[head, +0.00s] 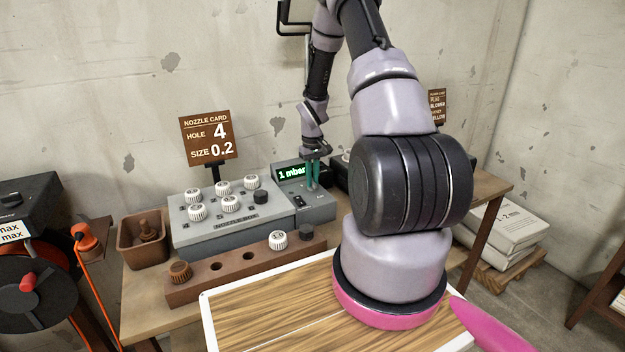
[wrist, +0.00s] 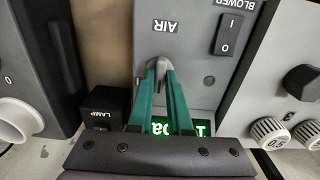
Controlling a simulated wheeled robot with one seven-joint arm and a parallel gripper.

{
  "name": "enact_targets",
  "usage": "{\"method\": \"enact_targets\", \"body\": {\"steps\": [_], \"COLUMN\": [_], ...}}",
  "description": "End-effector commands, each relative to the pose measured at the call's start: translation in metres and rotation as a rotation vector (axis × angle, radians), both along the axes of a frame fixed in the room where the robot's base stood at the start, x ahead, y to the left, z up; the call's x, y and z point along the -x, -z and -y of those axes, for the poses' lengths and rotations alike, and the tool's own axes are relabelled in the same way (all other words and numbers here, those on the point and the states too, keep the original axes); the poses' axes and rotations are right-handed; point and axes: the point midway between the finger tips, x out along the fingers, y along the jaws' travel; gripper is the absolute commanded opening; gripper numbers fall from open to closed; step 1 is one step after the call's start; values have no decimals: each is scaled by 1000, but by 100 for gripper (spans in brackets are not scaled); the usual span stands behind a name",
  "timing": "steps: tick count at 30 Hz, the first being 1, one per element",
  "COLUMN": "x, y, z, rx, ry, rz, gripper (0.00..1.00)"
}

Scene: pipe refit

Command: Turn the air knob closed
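The air knob (wrist: 156,72) is a small grey knob on the grey control panel (wrist: 192,62), below the upside-down AIR label in the wrist view. My gripper (wrist: 157,66) has green fingers that close in on both sides of the knob, which shows between their tips. In the head view my gripper (head: 313,187) reaches down onto the panel (head: 318,207), and its fingers hide the knob. The panel's green display (head: 292,173) reads 1 mbar; in the wrist view my fingers partly cover it.
The blower rocker switch (wrist: 229,34) is close beside the knob. A black lamp block (wrist: 103,106) is on the other side. The nozzle box (head: 222,214) with several white knobs stands left of the panel. A brown nozzle rack (head: 235,263) lies in front.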

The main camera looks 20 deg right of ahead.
Motion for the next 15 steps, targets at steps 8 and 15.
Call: {"method": "enact_targets", "body": {"steps": [8,15], "x": [0,-1], "y": [0,-10], "z": [0,0], "rx": [0,1], "ry": [0,1], "rz": [1,2], "gripper": [46,46]}}
